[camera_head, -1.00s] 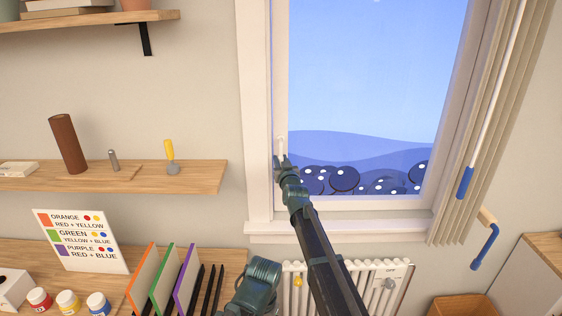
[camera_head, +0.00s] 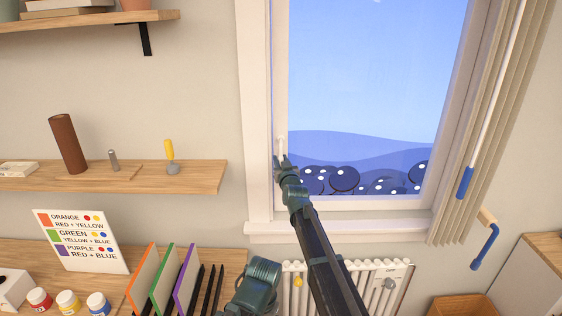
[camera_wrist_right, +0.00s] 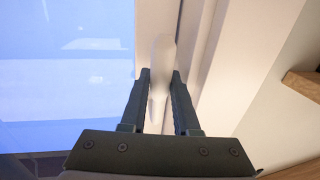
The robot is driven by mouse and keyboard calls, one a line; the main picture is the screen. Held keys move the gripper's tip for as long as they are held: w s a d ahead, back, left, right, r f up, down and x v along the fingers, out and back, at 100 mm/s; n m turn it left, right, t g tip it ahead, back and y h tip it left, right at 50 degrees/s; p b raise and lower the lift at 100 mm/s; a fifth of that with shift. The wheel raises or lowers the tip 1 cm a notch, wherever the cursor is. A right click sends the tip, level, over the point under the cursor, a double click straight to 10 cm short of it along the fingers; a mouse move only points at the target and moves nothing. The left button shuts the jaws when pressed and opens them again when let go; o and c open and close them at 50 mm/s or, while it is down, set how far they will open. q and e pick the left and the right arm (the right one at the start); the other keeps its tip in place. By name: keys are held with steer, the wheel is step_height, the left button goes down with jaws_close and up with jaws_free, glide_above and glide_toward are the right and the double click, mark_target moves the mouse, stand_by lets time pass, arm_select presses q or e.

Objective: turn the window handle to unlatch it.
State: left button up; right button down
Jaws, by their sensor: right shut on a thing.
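The white window handle (camera_head: 281,147) is on the left side of the window frame, low down, and looks upright in the head view. My right gripper (camera_head: 280,161) is at its lower end. In the right wrist view the pale handle (camera_wrist_right: 161,60) stands between the two dark fingers of the right gripper (camera_wrist_right: 160,85), which are shut on it. The gripper hides the handle's lower part in the head view. The window (camera_head: 365,90) looks closed in its frame.
A wooden shelf (camera_head: 200,180) is left of the window. A sill (camera_head: 350,226) and radiator (camera_head: 400,275) are below it.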

arm_select(q)
steer(key=shift+r, duration=0.15)
stand_by(0.4)
step_height(320, 180, up, 10)
steer(key=d+p, duration=0.1)
steer(key=p, duration=0.9)
arm_select(e)
steer(key=d+r+n+g+h, duration=0.1)
steer(key=d+r+n+h, duration=0.2)
steer(key=n, duration=1.2)
steer(key=shift+d+r+n+g, duration=0.3)
steer(key=shift+d+r+g, duration=0.1)
steer(key=shift+d+r, duration=1.2)
arm_select(q)
steer(key=shift+d+r, duration=0.1)
arm_select(e)
steer(key=c, duration=0.7)
jaws_free()
steer(key=shift+o, duration=0.2)
steer(key=shift+s, duration=0.1)
